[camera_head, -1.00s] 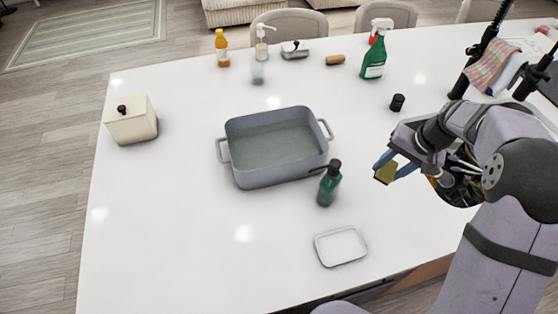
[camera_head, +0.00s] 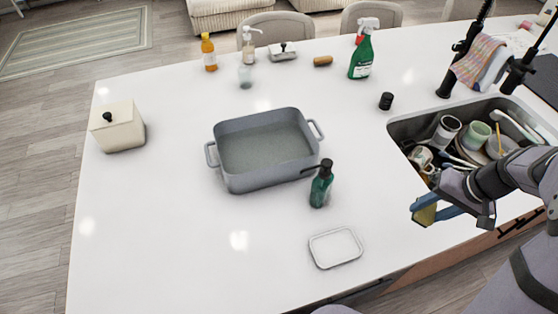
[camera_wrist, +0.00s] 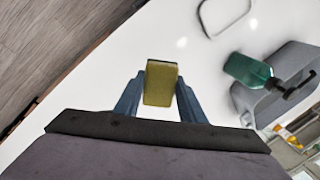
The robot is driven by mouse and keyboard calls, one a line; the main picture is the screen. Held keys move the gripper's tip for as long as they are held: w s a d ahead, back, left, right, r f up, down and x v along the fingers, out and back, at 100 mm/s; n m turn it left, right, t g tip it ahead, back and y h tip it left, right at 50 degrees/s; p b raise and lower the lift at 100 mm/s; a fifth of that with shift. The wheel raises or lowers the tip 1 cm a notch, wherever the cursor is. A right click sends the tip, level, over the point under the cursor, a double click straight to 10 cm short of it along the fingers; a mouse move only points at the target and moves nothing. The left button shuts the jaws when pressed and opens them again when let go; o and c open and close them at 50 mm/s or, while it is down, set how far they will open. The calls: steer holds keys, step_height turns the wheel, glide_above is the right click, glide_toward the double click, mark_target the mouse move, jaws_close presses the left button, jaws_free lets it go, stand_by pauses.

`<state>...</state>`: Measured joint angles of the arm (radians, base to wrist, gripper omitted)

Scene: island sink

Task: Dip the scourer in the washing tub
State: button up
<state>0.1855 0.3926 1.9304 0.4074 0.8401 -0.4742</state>
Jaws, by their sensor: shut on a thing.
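My gripper (camera_head: 437,211) is shut on the scourer (camera_head: 426,215), a small yellow-green block, and holds it over the counter's front edge area, left of the sink. In the wrist view the scourer (camera_wrist: 161,83) sits between the two blue fingers. The washing tub (camera_head: 264,150) is a grey rectangular basin with a handle at each end, on the white counter to the left of my gripper. Its visible inside floor looks plain and grey. A corner of the tub (camera_wrist: 250,102) shows in the wrist view.
A green pump bottle (camera_head: 321,186) stands at the tub's right front corner, between tub and gripper. A small white tray (camera_head: 336,247) lies in front. The sink (camera_head: 403,128) holds several dishes. A black cap-like object (camera_head: 386,101) stands behind. The counter's left front is clear.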

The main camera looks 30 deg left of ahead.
mark_target(428, 210)
steer(key=shift+r, duration=0.1)
steer(key=shift+r+p, duration=1.75)
steer(key=shift+r, duration=0.4)
steer(key=shift+a, duration=0.1)
stand_by(1.1)
